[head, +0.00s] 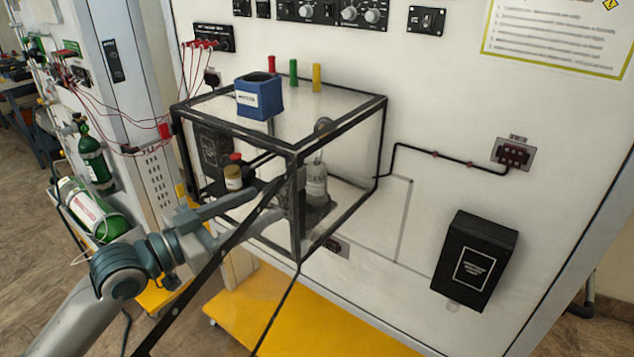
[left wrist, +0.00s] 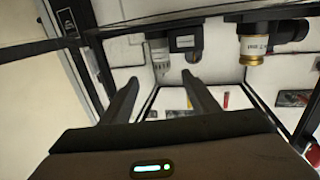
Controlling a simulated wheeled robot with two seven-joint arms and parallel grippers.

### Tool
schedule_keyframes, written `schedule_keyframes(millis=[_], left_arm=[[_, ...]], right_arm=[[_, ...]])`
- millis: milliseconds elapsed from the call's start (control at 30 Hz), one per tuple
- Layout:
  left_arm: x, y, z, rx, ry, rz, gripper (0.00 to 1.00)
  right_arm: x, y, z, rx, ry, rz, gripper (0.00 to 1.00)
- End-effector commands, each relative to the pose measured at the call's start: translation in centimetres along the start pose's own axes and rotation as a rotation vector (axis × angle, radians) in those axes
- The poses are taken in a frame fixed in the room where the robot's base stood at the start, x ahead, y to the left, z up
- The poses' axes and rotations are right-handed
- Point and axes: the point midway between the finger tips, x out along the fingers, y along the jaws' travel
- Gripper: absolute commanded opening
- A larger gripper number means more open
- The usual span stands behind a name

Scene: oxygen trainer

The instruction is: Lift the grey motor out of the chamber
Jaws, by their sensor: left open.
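The chamber (head: 343,122) is a clear box with a black frame, fixed to the white panel. Inside it on the right stands an upright grey cylinder with a pale label (head: 317,183), which looks like the grey motor. In the left wrist view, a dark grey block (left wrist: 185,42) and a pale ribbed cylinder (left wrist: 161,47) sit beyond the fingers; I cannot tell which is the motor. My left gripper (head: 272,190) reaches in at the chamber's front left, partly hidden by black bars. Its fingers (left wrist: 160,78) are apart with nothing between them. My right gripper is not in view.
A labelled jar with a gold end (left wrist: 254,50) is beside the dark block; it also shows inside the chamber (head: 233,178). A blue box (head: 259,98) stands on the chamber top. A long black bar (head: 205,272) slants across the front. A black box (head: 474,262) hangs right.

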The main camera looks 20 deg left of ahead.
Motion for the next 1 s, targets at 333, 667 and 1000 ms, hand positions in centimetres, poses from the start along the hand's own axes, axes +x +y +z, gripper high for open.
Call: schedule_keyframes(millis=[333,667,1000], left_arm=[[6.1,0.0,-0.6,-0.004,0.002,0.000,0.55],[10.0,0.0,-0.2,0.000,0.000,0.000,0.55],[10.2,0.0,-0.1,0.001,-0.001,0.000,0.55]], right_arm=[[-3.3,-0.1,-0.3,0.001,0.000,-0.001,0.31],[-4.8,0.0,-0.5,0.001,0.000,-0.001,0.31],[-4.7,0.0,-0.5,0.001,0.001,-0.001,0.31]])
